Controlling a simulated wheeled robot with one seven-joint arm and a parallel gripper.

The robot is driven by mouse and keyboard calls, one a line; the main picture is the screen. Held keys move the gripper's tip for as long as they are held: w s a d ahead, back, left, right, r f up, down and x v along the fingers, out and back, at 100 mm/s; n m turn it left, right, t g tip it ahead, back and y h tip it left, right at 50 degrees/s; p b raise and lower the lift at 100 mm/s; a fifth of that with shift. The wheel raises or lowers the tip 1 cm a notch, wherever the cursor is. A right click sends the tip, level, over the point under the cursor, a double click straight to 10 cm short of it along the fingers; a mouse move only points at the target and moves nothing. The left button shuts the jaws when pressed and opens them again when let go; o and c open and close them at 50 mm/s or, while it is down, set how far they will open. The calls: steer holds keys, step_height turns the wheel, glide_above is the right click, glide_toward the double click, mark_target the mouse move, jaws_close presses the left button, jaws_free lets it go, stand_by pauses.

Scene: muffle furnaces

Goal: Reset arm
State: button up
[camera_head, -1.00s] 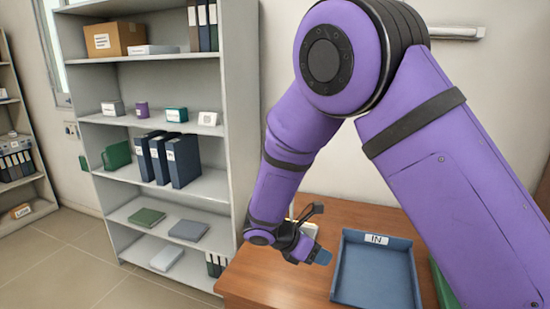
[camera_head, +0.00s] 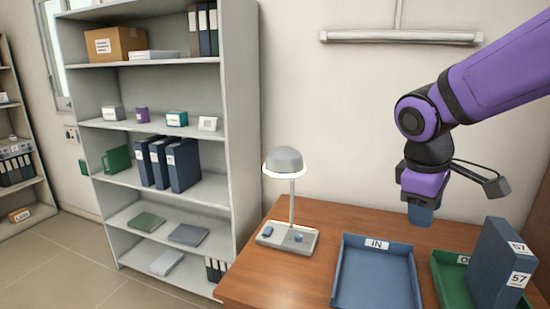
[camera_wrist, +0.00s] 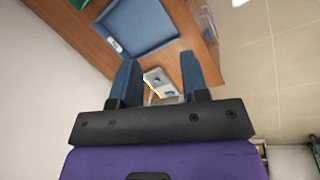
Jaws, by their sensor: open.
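My purple arm reaches in from the right in the head view. My gripper (camera_head: 420,214) points down above the back right of the wooden desk, behind the trays. In the wrist view my gripper (camera_wrist: 160,72) shows two blue fingers apart with nothing held between them. The lamp base and the blue IN tray lie beyond the fingers there.
The desk (camera_head: 335,215) holds a lamp (camera_head: 285,162), a blue IN tray (camera_head: 336,285) and a green tray (camera_head: 443,277) with a blue binder (camera_head: 495,262) standing in it. A grey shelf unit (camera_head: 240,120) stands left. A wall fixture (camera_head: 400,37) hangs above the desk.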

steer(key=s+d+r+m+t+y, duration=0.1)
steer(key=s+d+r+m+t, duration=0.1)
steer(key=s, duration=0.4)
steer(key=s+d+r+m+t+y, duration=0.1)
steer(key=s+r+m+t, duration=0.1)
steer(key=s+m, duration=0.4)
steer(key=shift+s+d+r+m+y, duration=0.4)
steer(key=shift+s+r, duration=0.25)
steer(key=shift+r, duration=0.25)
